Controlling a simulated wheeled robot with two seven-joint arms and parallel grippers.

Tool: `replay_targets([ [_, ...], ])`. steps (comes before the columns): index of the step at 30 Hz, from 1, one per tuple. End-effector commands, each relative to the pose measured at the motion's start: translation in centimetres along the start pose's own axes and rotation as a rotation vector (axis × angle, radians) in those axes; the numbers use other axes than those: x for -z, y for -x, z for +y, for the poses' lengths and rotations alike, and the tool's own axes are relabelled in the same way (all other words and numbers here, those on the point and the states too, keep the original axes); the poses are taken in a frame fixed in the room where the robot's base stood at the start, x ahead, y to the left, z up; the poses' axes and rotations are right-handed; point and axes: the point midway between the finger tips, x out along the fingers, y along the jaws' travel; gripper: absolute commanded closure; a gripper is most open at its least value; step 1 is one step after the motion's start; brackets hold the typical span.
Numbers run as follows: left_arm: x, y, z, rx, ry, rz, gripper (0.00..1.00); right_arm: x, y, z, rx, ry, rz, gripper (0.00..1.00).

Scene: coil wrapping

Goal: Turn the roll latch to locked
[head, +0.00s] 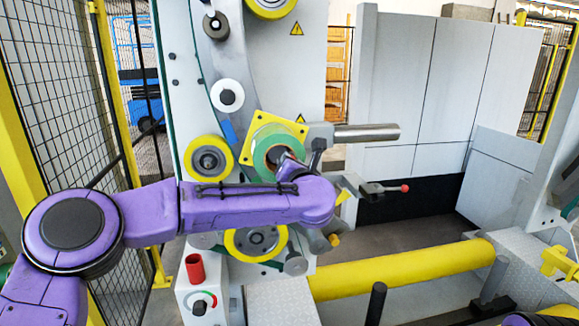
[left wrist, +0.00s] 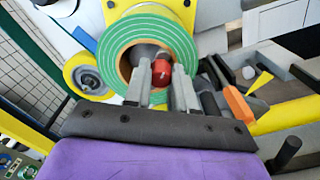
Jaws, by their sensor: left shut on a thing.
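The roll (head: 276,150), green with pale rings in the left wrist view (left wrist: 112,57), sits on the machine in front of a yellow square plate (head: 262,126). A red knob (left wrist: 162,73), seemingly that of the roll latch, is in front of the roll's brown core. My left gripper (left wrist: 162,76) is shut on this knob, its grey fingers on either side of it. The fingers hide part of the roll and most of the latch. In the head view my purple left arm hides much of the grip. My right gripper is not in view.
A grey bar (head: 365,132) sticks out right of the roll. A lever with a red ball (head: 404,188) points right below it. Yellow rollers (head: 209,158) flank the roll. A long yellow tube (head: 400,268) crosses low down. A wire fence (head: 62,95) stands at left.

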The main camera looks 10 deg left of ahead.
Motion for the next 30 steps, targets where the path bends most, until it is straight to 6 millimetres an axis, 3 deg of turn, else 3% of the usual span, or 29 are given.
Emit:
replay_targets([
  [14, 0.6, 0.0, -1.4, -0.001, -0.455, -0.001, 1.0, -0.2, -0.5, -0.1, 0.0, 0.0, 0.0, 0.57],
  [30, 1.8, 0.0, -2.4, 0.0, -0.964, 0.0, 1.0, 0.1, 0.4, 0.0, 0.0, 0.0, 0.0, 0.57],
])
